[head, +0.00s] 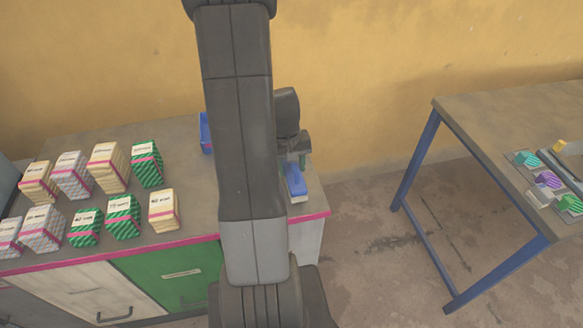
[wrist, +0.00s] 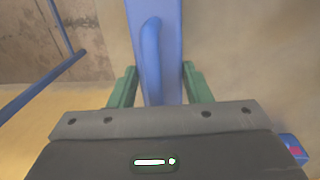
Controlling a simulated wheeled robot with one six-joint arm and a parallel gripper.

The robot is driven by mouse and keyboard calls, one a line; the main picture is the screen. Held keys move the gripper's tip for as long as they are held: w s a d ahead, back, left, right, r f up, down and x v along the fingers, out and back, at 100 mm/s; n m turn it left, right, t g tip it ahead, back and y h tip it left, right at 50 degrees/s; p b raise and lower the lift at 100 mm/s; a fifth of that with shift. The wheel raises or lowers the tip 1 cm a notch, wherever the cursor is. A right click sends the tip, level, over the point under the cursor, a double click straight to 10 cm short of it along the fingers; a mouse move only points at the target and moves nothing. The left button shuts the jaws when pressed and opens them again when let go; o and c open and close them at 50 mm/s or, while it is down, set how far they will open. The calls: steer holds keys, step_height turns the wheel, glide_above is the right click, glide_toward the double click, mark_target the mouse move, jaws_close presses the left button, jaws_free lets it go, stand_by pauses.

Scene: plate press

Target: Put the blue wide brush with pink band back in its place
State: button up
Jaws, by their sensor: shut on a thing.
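My gripper (wrist: 155,88) is shut on a long blue thing with a raised blue handle (wrist: 151,50), which looks like the blue wide brush. Its green fingers lie on either side of it. In the head view the blue piece (head: 295,182) shows below my gripper (head: 302,160), at the right end of the grey worktop. I cannot see a pink band on the held part, and cannot tell whether it touches the top. My arm hides much of the worktop there.
A blue object (head: 205,132) stands left of my arm, partly hidden. A blue thing with a pink spot (wrist: 294,148) shows at the wrist view's lower right. Several striped boxes (head: 108,168) fill the worktop's left. A blue-legged table (head: 470,115) with small coloured pieces stands right, across open floor.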

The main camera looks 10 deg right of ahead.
mark_target(288, 170)
steer(key=shift+f, duration=0.5)
steer(key=shift+f, duration=0.1)
steer(key=o, duration=1)
steer(key=shift+o, duration=0.2)
step_height(288, 170, up, 12)
steer(key=a, duration=0.1)
